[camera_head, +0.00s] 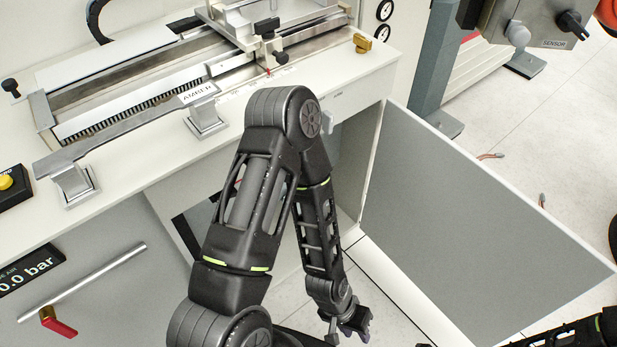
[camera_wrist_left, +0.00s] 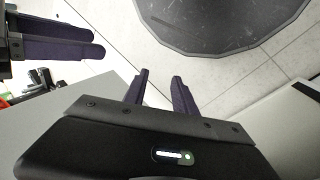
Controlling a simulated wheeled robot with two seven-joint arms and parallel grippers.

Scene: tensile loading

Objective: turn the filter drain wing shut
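I cannot make out the filter drain wing in either view. The open cabinet (camera_head: 349,160) under the bench is partly covered by my left arm, and a pale rounded part (camera_head: 331,138) shows just inside its opening. My left gripper (camera_head: 352,326) hangs low in front of the cabinet, beside the open door. In the left wrist view its two fingers (camera_wrist_left: 160,92) are apart with nothing between them. Two dark fingers of my right gripper (camera_wrist_left: 60,38) show at the left edge of that view; their gap is unclear.
The grey cabinet door (camera_head: 470,225) stands wide open to the right. A drawer handle (camera_head: 85,285) and a red lever (camera_head: 60,327) are on the bench front at left. The bench top (camera_head: 130,185) carries a long metal rail.

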